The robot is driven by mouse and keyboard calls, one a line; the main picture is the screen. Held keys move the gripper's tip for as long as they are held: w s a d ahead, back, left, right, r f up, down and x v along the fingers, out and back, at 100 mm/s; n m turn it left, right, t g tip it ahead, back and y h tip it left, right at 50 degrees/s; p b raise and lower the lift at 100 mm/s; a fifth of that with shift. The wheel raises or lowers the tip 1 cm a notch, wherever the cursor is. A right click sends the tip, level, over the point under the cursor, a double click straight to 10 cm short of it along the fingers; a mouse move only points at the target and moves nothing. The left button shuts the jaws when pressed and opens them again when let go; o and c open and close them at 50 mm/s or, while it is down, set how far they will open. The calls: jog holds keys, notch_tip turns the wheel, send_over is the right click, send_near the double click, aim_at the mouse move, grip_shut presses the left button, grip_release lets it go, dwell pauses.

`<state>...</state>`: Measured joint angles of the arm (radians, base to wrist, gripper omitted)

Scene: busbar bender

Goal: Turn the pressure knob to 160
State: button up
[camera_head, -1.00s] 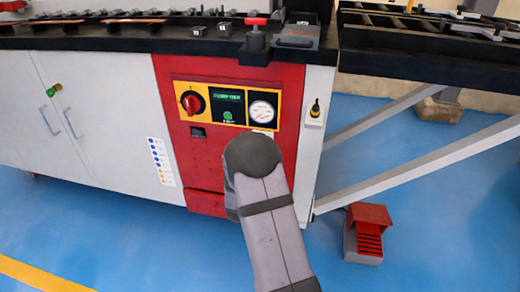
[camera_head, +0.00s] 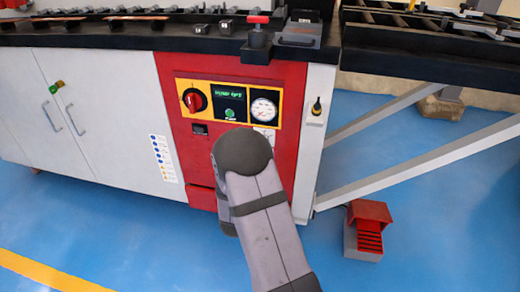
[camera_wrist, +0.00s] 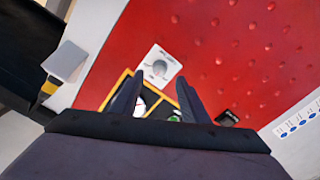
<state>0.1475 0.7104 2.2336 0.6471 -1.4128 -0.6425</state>
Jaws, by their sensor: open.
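A grey round knob (camera_wrist: 160,67) sits on a white plate on the red panel, just beyond my fingertips in the wrist view; I take it for the pressure knob. Its setting is too small to read. In the head view the white plate (camera_head: 267,134) shows below the gauge, partly hidden by my arm. My gripper (camera_wrist: 158,90) is open and empty, its two fingers pointing toward the panel, apart from the knob. My gripper is hidden behind my arm in the head view. The round pressure gauge (camera_head: 263,109) has a white face; its reading is not legible.
A red rotary switch (camera_head: 194,101) and a lit green display (camera_head: 229,94) share the yellow-framed panel with the gauge. The black worktop edge (camera_head: 150,42) overhangs above. A red foot pedal (camera_head: 368,230) stands on the blue floor at right.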

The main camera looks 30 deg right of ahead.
jog(key=shift+v, duration=1)
